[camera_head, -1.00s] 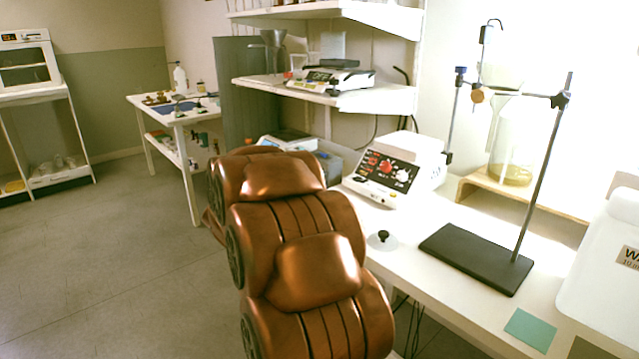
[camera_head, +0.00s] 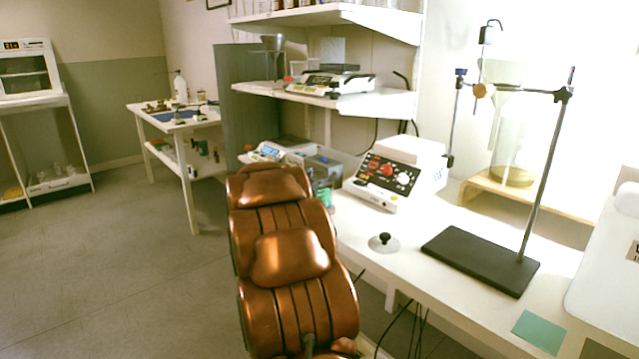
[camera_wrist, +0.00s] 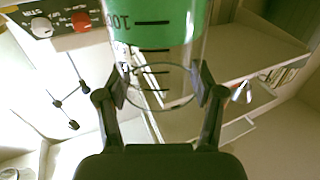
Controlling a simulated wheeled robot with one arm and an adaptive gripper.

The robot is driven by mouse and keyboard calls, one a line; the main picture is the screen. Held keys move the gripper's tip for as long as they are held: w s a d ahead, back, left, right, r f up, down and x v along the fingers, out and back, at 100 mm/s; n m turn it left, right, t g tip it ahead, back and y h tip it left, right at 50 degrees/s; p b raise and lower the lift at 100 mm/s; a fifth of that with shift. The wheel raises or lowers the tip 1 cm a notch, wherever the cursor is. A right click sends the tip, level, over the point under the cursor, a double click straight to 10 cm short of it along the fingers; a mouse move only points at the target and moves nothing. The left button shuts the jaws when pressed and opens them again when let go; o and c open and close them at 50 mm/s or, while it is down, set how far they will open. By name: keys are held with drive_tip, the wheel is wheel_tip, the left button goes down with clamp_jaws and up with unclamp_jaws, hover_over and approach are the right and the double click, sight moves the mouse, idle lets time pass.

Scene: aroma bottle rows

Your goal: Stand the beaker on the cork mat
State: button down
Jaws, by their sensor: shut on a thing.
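The beaker (camera_wrist: 160,25) is clear, with black graduation marks and a green fill or band. In the wrist view it stands between the two dark fingers of my gripper (camera_wrist: 160,84), which press on its sides. A round glass edge shows between the fingertips. In the head view my copper-coloured arm hides the gripper. A small green patch beside the arm (camera_head: 323,197) looks like part of the beaker, over the bench's left end. I cannot make out a cork mat in either view.
A white hotplate-like device (camera_head: 388,178), a small lid with a black knob (camera_head: 384,243) and a stand with a dark base (camera_head: 481,260) occupy the white bench. A teal square (camera_head: 538,331) lies at the front right. Shelves (camera_head: 350,97) overhang the back.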

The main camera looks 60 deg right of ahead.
drive_tip(key=shift+f, duration=0.3)
drive_tip(key=shift+c, duration=0.8)
unclamp_jaws()
drive_tip(key=shift+r, duration=0.1)
drive_tip(key=shift+a+r, duration=0.1)
drive_tip(key=shift+a, duration=0.2)
drive_tip(key=s+a+p, duration=0.1)
drive_tip(key=a+p, duration=0.2)
drive_tip(key=a, duration=0.8)
drive_tip(key=shift+s+a, duration=0.2)
drive_tip(key=shift+s, duration=0.05)
